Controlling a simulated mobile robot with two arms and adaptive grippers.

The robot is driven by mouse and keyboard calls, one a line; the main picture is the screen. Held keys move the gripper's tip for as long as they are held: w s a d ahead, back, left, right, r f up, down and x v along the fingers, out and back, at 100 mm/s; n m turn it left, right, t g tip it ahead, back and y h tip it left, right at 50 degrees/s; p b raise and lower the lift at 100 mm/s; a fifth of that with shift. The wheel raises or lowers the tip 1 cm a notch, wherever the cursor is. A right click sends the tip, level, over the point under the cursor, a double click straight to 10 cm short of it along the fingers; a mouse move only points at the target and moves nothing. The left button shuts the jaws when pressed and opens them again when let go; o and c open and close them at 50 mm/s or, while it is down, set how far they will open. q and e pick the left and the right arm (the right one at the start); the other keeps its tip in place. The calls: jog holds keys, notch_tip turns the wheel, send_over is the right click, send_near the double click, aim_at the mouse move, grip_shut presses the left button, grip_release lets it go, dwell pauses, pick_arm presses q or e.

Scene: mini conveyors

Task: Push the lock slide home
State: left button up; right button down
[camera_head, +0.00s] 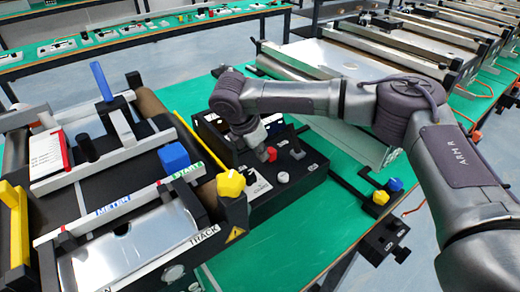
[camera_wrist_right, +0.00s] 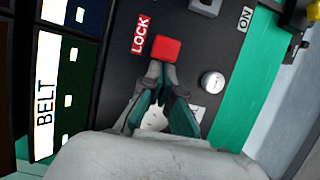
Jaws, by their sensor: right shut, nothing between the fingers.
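The red lock slide (camera_head: 271,154) sits on top of the black control box (camera_head: 300,192). In the right wrist view the red slide (camera_wrist_right: 166,48) is a square block beside the red LOCK label (camera_wrist_right: 141,34). My right gripper (camera_head: 263,158) is over the box, close to the slide. In the wrist view its fingertips (camera_wrist_right: 163,72) are together and empty, right at the slide's lower edge. I cannot tell whether they touch it. My left gripper is not in view.
A pale round knob (camera_head: 282,177) is near the slide. A grey switch (camera_wrist_right: 205,6) stands by the ON label. Left of the box is a conveyor with a yellow knob (camera_head: 231,184), a blue block (camera_head: 174,156) and a yellow rod (camera_head: 200,142). Green table (camera_head: 280,245) lies in front.

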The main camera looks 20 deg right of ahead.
aim_at(273, 149)
jog(key=shift+w+d+r+p, duration=0.1)
jog(key=shift+d+p, duration=0.2)
jog(key=shift+p, duration=0.1)
jog(key=d+p, duration=0.1)
jog(key=w+d+p, duration=0.1)
jog(key=d, duration=0.1)
jog(key=shift+p, duration=0.3)
jog(key=shift+w+d, duration=0.1)
jog(key=shift+d, duration=0.05)
